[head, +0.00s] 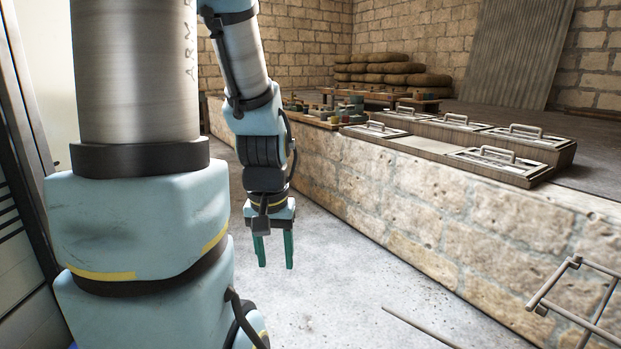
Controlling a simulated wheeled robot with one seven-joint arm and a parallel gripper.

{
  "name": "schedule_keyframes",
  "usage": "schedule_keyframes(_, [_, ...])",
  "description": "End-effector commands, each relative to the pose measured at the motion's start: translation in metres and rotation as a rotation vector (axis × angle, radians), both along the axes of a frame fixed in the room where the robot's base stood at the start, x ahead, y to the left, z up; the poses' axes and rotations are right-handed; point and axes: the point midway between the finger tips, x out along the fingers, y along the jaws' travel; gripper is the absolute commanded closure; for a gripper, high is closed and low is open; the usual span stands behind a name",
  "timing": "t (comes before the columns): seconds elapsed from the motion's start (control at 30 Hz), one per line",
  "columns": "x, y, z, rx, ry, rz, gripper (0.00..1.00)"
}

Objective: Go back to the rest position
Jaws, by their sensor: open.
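My gripper (274,251) hangs from my arm left of the middle of the head view. Its two green fingers point down and stand apart, with nothing between them. It is over the grey floor, to the left of the stone wall and touching nothing. My arm's large silver and pale blue links fill the left part of the view.
A low stone wall (420,215) runs along the right, with lidded wooden boxes (490,160) on top. Small coloured pieces (345,112) and stacked sacks (385,72) are farther back. A metal frame (590,290) stands at lower right. The floor (345,285) below my gripper looks clear.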

Motion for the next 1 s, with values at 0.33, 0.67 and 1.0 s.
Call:
schedule_keyframes(0.33, [0.0, 0.0, 0.112, 0.0, 0.001, -0.002, 0.48])
schedule_keyframes(0.67, [0.0, 0.0, 0.131, 0.001, 0.001, -0.003, 0.48])
schedule_keyframes(1.0, [0.0, 0.0, 0.13, 0.001, 0.001, -0.003, 0.48])
